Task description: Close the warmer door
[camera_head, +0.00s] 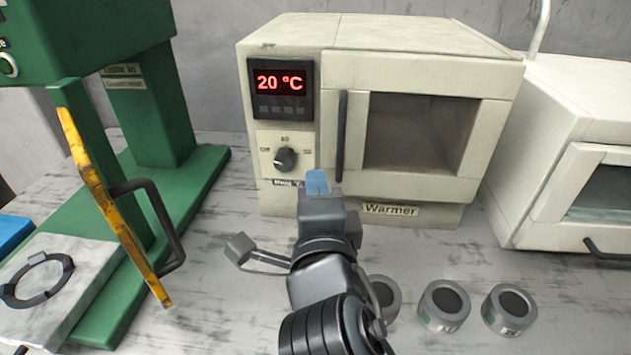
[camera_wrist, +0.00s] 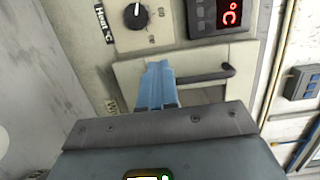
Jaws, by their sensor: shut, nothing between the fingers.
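The warmer (camera_head: 285,105) is a cream box with a red "20 °C" display on the back of the worktop. Its door (camera_head: 490,130) has a dark window and a black vertical handle (camera_head: 341,135) on its left side. The door looks flush or nearly flush with the front; a small gap cannot be ruled out. My gripper (camera_head: 317,182) is shut and empty, its blue fingertips in front of the warmer near the handle's lower end. In the wrist view the fingers (camera_wrist: 155,85) overlap the door's edge near the handle (camera_wrist: 205,76). Contact cannot be told.
A green press (camera_head: 165,105) with a yellow-edged guard (camera_head: 110,205) stands at the left. A white cabinet (camera_head: 530,180) stands close on the right. Several round grey metal parts (camera_head: 444,305) lie on the worktop at front right.

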